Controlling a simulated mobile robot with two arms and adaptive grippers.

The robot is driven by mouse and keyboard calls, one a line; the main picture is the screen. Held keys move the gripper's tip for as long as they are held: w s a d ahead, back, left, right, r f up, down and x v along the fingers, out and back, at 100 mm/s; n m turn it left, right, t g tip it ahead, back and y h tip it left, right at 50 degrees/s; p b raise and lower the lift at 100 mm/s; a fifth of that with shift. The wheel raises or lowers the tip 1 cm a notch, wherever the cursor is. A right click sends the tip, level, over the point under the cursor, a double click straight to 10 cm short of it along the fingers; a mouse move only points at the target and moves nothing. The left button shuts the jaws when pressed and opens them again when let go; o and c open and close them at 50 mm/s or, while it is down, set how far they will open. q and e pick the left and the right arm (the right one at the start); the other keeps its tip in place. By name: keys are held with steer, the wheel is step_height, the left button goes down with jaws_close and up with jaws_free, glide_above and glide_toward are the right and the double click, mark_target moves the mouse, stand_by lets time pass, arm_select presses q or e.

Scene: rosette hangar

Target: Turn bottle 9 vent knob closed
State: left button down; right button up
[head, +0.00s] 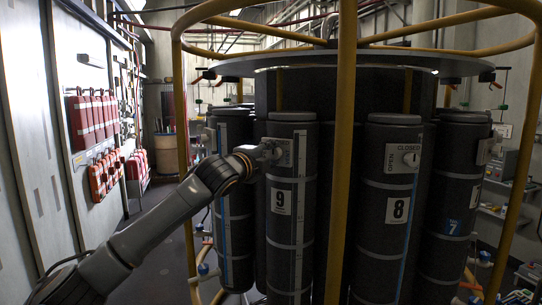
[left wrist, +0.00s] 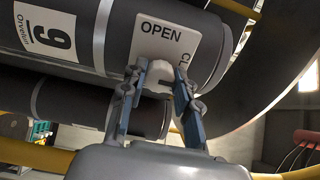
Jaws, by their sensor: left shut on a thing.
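Bottle 9 (head: 291,225) is a dark upright cylinder with grey bands and a white "9" label, left of the yellow post in the head view. Its white vent plate (left wrist: 178,35) reads OPEN, and part of a second word shows in the left wrist view. My left gripper (head: 268,151) reaches the plate near the bottle's top. In the left wrist view its two blue-grey fingers (left wrist: 158,85) are shut on the pale vent knob (left wrist: 157,80), which they partly cover. The knob's exact angle is hard to tell. My right gripper is not in view.
Bottle 8 (head: 385,245) stands to the right with its own OPEN/CLOSED plate, and bottle 7 (head: 446,250) is beyond it. A yellow post (head: 342,190) rises just right of bottle 9. Red cases (head: 92,120) hang on the left wall. Open floor lies at the left.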

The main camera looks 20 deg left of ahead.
arm_select(q)
steer(key=shift+f, duration=0.1)
steer(key=c, duration=1)
jaws_free()
steer(key=shift+s, duration=0.1)
steer(key=s, duration=0.4)
steer(key=s+a, duration=0.1)
steer(key=s, duration=0.2)
steer(key=s+a, duration=0.1)
steer(key=s, duration=0.3)
steer(key=shift+s+a, duration=0.1)
steer(key=shift+s, duration=0.2)
